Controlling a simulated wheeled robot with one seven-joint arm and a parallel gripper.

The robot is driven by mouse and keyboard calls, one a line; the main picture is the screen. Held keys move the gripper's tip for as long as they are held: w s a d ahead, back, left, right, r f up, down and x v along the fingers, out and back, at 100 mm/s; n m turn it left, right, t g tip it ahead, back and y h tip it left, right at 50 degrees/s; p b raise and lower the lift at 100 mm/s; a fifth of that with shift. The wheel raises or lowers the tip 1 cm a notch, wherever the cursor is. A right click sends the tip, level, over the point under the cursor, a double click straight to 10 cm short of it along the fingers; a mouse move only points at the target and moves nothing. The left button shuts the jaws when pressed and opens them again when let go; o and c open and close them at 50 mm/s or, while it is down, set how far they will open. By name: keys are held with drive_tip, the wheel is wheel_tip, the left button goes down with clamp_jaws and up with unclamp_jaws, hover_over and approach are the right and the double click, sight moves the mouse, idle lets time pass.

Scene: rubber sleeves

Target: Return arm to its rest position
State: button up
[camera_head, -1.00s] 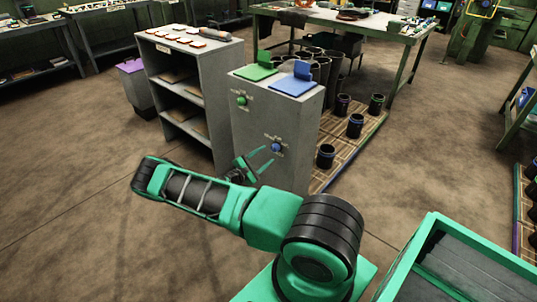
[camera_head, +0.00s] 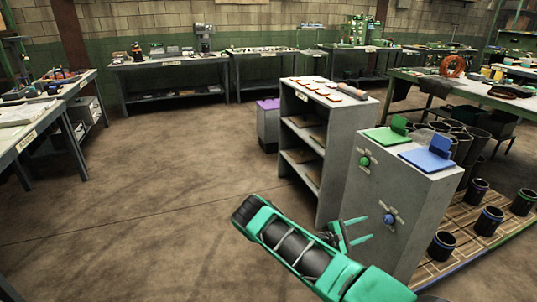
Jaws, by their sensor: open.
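My arm is green and black and reaches in from the bottom of the head view, folded at its elbow. My gripper (camera_head: 368,231) is green, with two thin fingers spread apart. It is open and nothing shows between the fingers. It appears in front of the lower left part of the grey cabinet (camera_head: 392,240), and I cannot tell how far it is from that cabinet. The cabinet carries a green plate (camera_head: 386,136) and a blue plate (camera_head: 427,158) on top, and a green knob (camera_head: 365,161) and a blue knob (camera_head: 388,219) on its front.
A grey shelf unit (camera_head: 303,120) stands left of the cabinet, with a purple-lidded bin (camera_head: 267,128) behind it. Black sleeves with coloured rings (camera_head: 441,246) stand on a wooden pallet (camera_head: 462,222) at right. Workbenches (camera_head: 170,62) line the back. The floor (camera_head: 130,190) at left is open.

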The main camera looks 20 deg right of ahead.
drive_tip(key=s+a+r+m+g+y, duration=0.25)
drive_tip(key=s+r+m+y, duration=0.4)
drive_tip(key=r, duration=0.45)
drive_tip(key=s+a+r+m+g+y, duration=0.1)
drive_tip(key=s+r+m+g+y, duration=0.4)
drive_tip(key=s+r, duration=0.45)
drive_tip(key=s+a+r+m+t+y, duration=0.5)
drive_tip(key=s+a+r+t+y, duration=0.1)
drive_tip(key=s+a+r, duration=1)
drive_tip(key=s, duration=0.3)
drive_tip(key=shift+s+a+y, duration=0.2)
drive_tip(key=shift+s+y, duration=0.15)
drive_tip(key=shift+s, duration=0.05)
